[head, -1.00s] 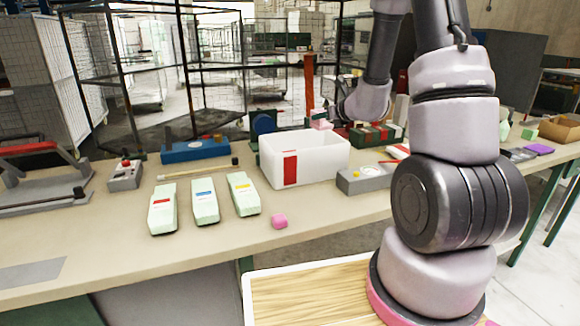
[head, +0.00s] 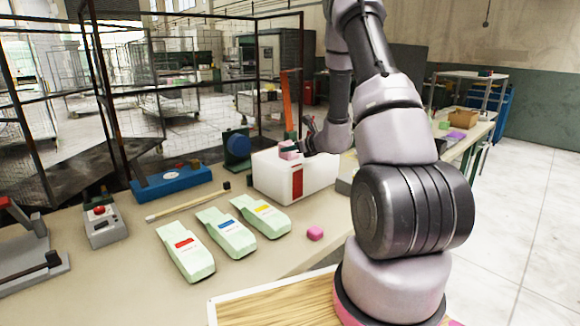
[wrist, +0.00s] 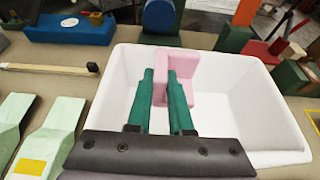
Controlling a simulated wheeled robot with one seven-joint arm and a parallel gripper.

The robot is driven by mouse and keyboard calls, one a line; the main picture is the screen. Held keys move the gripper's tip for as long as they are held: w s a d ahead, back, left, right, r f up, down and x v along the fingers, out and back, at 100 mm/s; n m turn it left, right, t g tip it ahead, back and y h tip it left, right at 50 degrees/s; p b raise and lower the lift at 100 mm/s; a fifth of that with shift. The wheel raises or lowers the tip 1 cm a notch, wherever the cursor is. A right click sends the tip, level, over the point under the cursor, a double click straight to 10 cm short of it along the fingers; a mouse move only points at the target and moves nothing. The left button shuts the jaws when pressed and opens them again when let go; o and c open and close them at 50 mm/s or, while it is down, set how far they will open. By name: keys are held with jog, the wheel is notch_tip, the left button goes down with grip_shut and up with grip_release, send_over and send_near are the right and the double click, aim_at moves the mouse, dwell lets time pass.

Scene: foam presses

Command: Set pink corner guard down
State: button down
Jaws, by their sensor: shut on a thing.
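My gripper (wrist: 160,105) is shut on a pink corner guard (wrist: 188,62), an L-shaped foam piece, seen in the wrist view between the two green fingers. The guard is over the white bin (wrist: 250,125), near its far wall. Whether it touches the bin is not clear. In the head view the guard (head: 289,155) shows small at my gripper, above the bin with the red label (head: 298,184). The bin's inside is hidden there; in the wrist view its visible floor looks empty.
Several pale green foam pieces (head: 186,252) with coloured labels lie left of the bin. A blue tool (head: 172,182), a thin stick (head: 188,206) and a grey button box (head: 104,226) stand farther left.

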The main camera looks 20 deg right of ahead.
aim_at(289, 161)
jog(key=shift+f, duration=2.4)
jog(key=shift+f, duration=0.1)
